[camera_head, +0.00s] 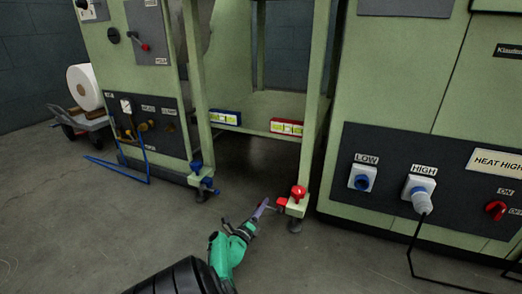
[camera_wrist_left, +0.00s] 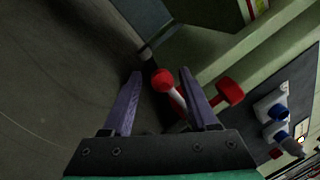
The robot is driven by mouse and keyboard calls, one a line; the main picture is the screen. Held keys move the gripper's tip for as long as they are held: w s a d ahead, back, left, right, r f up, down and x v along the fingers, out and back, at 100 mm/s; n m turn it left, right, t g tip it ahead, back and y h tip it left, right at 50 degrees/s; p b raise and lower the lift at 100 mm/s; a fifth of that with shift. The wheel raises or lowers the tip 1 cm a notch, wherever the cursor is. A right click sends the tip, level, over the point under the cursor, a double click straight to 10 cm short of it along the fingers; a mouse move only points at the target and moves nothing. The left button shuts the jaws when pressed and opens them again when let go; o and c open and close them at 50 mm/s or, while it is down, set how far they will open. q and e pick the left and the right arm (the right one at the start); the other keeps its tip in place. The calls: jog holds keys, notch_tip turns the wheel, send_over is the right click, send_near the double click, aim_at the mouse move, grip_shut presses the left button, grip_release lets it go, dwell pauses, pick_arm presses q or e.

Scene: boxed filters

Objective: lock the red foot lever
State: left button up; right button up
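The red foot lever (camera_head: 282,202) sits low on the right green leg of the middle frame, beside a red knob (camera_head: 298,191) on top of the foot block. My left gripper (camera_head: 264,208) is just left of the lever, near the floor. In the left wrist view my left gripper (camera_wrist_left: 166,88) is open, with its two purple fingers apart. The lever's red end (camera_wrist_left: 163,80) and pale shaft show between the fingers, nearer the right finger. The red knob (camera_wrist_left: 230,90) is outside that finger. I cannot tell whether the finger touches the lever. My right gripper is not in view.
A blue foot lever (camera_head: 208,182) is on the left leg. A blue hose (camera_head: 120,170) lies on the floor at left, near a cart (camera_head: 85,122) with a white roll. A control panel (camera_head: 430,190) stands right, with a black cable below. Floor in front is clear.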

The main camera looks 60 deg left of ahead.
pick_arm(q)
jog(key=shift+r, duration=0.15)
jog(key=shift+s, duration=0.1)
jog(key=p+v, duration=0.5)
jog(key=v, duration=0.8)
jog(key=shift+s+d, duration=0.15)
jog(key=shift+s, duration=0.1)
jog(key=shift+s+d+f, duration=0.2)
jog(key=shift+s+f, duration=0.05)
jog(key=shift+s, duration=0.05)
